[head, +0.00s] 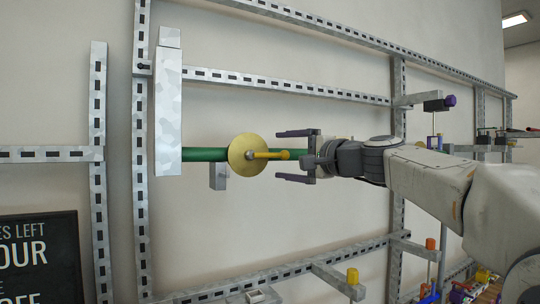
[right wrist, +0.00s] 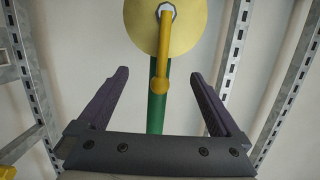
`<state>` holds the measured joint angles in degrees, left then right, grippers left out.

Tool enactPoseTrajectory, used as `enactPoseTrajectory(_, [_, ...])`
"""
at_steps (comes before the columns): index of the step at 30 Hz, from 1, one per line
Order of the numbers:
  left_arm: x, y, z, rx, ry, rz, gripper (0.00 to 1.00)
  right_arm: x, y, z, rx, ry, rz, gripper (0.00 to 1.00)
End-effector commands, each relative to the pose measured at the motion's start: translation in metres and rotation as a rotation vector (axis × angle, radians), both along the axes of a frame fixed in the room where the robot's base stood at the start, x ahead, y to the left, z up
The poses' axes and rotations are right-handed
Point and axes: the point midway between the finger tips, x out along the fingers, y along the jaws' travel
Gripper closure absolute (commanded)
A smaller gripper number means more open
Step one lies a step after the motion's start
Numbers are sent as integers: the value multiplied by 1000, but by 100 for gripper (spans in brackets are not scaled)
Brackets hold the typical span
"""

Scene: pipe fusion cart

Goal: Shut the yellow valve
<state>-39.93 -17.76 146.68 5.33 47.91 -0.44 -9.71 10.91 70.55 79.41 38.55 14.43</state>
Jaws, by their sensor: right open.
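The yellow valve (head: 243,155) is a round yellow disc with a yellow lever handle (head: 272,155) pointing right toward my gripper. It sits on a green pipe (head: 205,155) that runs level along the wall. My right gripper (head: 293,160) is open, just right of the handle's end, with one finger above and one below the handle's line. In the right wrist view the disc (right wrist: 150,22) is at the top and the handle (right wrist: 161,60) points down between the two open fingers (right wrist: 158,100), touching neither. The handle lies along the green pipe (right wrist: 157,110). My left gripper does not show.
Slotted metal rails (head: 290,87) frame the wall around the valve. A grey upright plate (head: 168,110) stands at the pipe's left end. A black sign (head: 40,255) is at lower left. Small fittings on brackets (head: 352,277) are at lower right.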

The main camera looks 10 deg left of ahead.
Motion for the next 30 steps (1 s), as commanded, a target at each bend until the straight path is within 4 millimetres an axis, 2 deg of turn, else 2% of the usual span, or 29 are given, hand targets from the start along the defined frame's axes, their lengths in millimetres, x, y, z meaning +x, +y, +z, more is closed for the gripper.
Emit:
enactPoseTrajectory(2, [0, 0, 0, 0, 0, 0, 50, 0, 0, 0, 0, 0, 0, 0])
enactPoseTrajectory(3, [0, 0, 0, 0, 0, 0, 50, 0, 0, 0, 0, 0, 0, 15])
enactPoseTrajectory(5, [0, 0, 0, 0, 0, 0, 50, 0, 0, 0, 0, 0, 0, 38])
enactPoseTrajectory(9, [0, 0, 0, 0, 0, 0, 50, 0, -1, 0, 0, 0, 0, 92])
enactPoseTrajectory(10, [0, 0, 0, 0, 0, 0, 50, 0, -1, 0, 0, 0, 0, 100])
enactPoseTrajectory(14, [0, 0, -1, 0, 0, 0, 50, 0, -1, -1, 3, 2, 0, 100])
enactPoseTrajectory(24, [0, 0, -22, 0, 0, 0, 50, -1, 1, -15, 138, 100, -1, 100])
enactPoseTrajectory(30, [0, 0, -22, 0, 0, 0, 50, -1, 1, -14, 156, 114, -1, 100])
